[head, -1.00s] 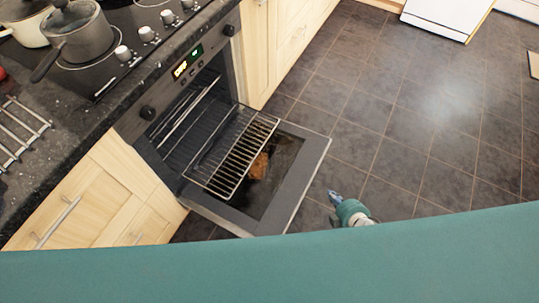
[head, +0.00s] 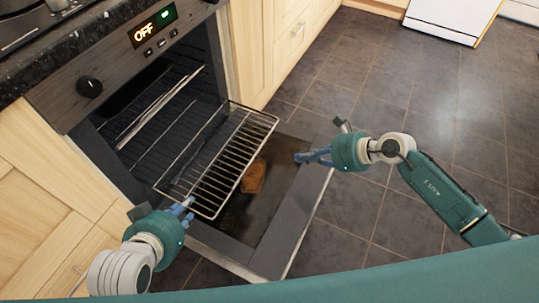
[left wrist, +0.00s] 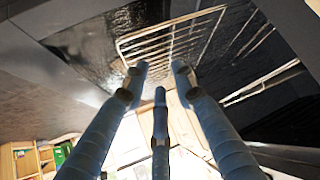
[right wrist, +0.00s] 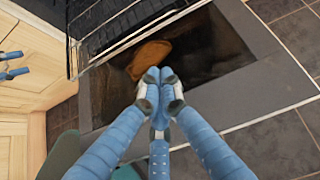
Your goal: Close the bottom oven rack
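The wire oven rack (head: 225,160) is pulled out of the oven (head: 150,115) above the lowered oven door (head: 290,200). It also shows in the left wrist view (left wrist: 175,42) and the right wrist view (right wrist: 130,22). My left gripper (head: 186,203) is at the rack's near left corner. In the left wrist view its fingertips (left wrist: 160,70) are apart with nothing between them; I cannot tell whether they touch the rack. My right gripper (head: 301,157) is over the door, right of the rack. Its fingertips (right wrist: 160,80) are together, with nothing visible between them.
A brown piece (head: 254,177) shows at the door's inner panel, right of the rack. More rack rails (head: 160,105) show inside the oven. Wooden cabinets (head: 35,195) flank the oven. The tiled floor (head: 420,100) to the right is clear.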

